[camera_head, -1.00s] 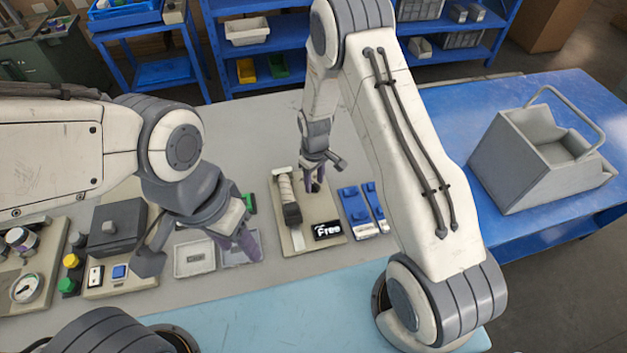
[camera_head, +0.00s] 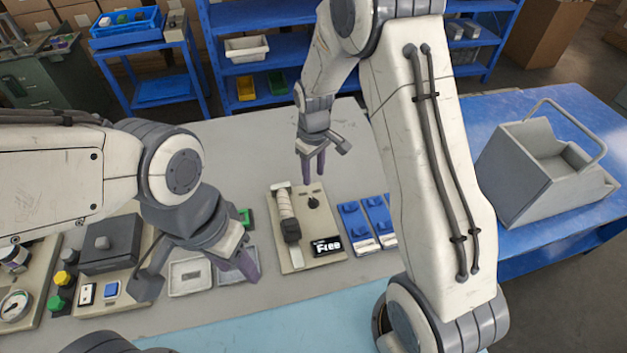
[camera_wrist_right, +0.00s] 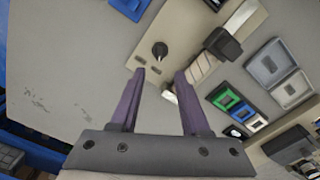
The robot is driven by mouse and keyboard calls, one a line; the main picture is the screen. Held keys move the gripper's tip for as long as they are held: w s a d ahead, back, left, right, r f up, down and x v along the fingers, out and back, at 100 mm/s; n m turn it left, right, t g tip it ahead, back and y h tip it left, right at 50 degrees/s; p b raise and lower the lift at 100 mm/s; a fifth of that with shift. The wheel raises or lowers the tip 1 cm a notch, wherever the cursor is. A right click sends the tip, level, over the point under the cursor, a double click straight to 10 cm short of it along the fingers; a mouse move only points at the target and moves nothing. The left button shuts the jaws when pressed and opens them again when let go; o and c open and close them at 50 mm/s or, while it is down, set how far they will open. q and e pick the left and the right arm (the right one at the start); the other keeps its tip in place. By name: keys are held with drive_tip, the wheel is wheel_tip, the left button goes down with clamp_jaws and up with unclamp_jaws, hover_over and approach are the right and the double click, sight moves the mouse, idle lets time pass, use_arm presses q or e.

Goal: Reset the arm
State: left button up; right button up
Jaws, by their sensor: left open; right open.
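My right gripper (camera_head: 313,168) is open and empty, raised above the grey table behind the beige panel (camera_head: 325,215). In the right wrist view, its two purple fingers (camera_wrist_right: 160,80) stand apart with nothing between them. The panel carries a black knob (camera_head: 313,202), a white roll with a dark block (camera_head: 288,215) and a display (camera_head: 327,245) reading "Free". The knob also shows just beyond the fingertips in the right wrist view (camera_wrist_right: 159,50). My left gripper (camera_head: 200,280) hangs open at the left, over the shallow grey trays, partly hidden by its wrist.
Grey trays (camera_head: 190,277) lie left of the panel, and blue parts (camera_head: 355,220) lie right of it. A black box (camera_head: 112,245) and a gauge (camera_head: 14,306) sit at the left. A grey bin (camera_head: 530,190) stands on the blue table. The table's back middle is clear.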

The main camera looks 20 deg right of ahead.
drive_tip(key=shift+r, duration=0.1)
idle(0.4)
drive_tip(key=s+a+r, duration=0.9)
drive_tip(key=s+r, duration=0.1)
drive_tip(key=s, duration=0.1)
drive_tip(key=s+r, duration=0.2)
drive_tip(key=s, duration=0.6)
drive_tip(key=s+r+n+y, duration=0.1)
drive_tip(key=s+r, duration=0.2)
drive_tip(key=s, duration=0.5)
drive_tip(key=shift+s+a, duration=0.15)
drive_tip(key=shift+a, duration=0.05)
drive_tip(key=shift+a, duration=0.15)
